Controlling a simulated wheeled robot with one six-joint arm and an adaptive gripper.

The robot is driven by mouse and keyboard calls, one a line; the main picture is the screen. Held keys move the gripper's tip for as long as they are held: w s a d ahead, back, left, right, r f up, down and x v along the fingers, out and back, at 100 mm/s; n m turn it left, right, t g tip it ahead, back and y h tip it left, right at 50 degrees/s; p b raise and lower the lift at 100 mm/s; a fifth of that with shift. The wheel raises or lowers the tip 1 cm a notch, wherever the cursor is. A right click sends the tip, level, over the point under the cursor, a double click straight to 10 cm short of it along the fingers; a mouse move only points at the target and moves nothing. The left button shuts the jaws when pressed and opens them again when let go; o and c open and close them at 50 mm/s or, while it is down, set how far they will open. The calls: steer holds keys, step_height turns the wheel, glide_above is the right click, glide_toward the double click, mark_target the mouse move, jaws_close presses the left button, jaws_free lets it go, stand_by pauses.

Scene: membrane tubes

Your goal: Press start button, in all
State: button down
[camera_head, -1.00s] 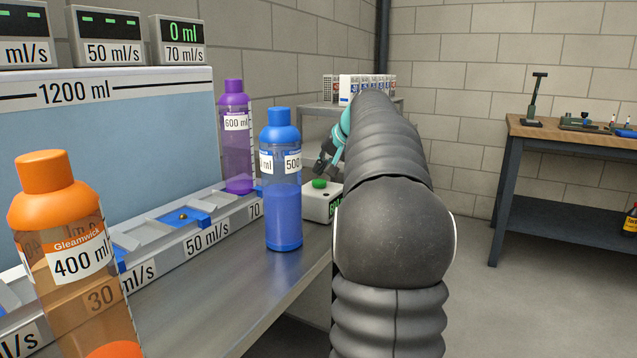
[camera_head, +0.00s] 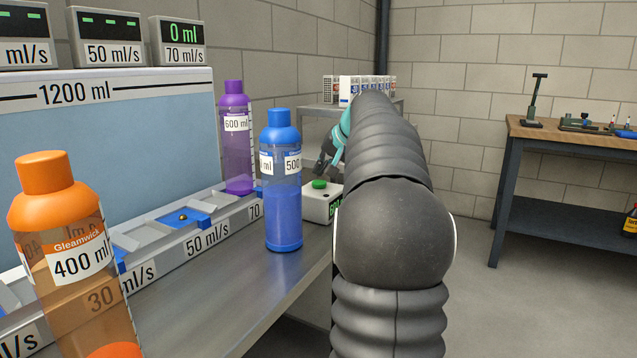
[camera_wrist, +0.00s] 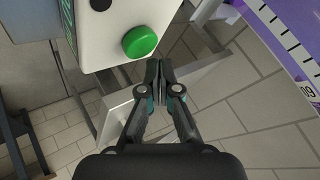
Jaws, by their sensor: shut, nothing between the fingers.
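The green start button (camera_head: 320,184) sits on top of a small white box (camera_head: 318,204) at the bench's far end. In the wrist view the green button (camera_wrist: 140,41) stands out from the white box (camera_wrist: 107,50). My gripper (camera_wrist: 160,68) is shut and empty, its fingertips just below and right of the button in that picture. A small gap shows between tips and button; exact depth is unclear. In the head view my gripper (camera_head: 327,155) is a little above the button, partly hidden by my arm.
A blue bottle (camera_head: 283,200) stands on the bench left of the box. A purple bottle (camera_head: 238,150) stands in the 70 ml/s place, and an orange bottle (camera_head: 70,260) is at front left. A workbench (camera_head: 560,135) stands at right, with open floor before it.

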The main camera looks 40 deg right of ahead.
mark_target(321, 182)
steer(key=shift+f, duration=0.15)
steer(key=shift+w+f, duration=0.1)
steer(key=shift+f, duration=0.2)
steer(key=shift+f+b, duration=0.5)
steer(key=shift+b, duration=0.15)
stand_by(0.7)
steer(key=shift+r+p, duration=0.95)
step_height(321, 182, up, 3)
steer(key=p, duration=0.2)
steer(key=shift+p, duration=0.35)
steer(key=shift+r, duration=1)
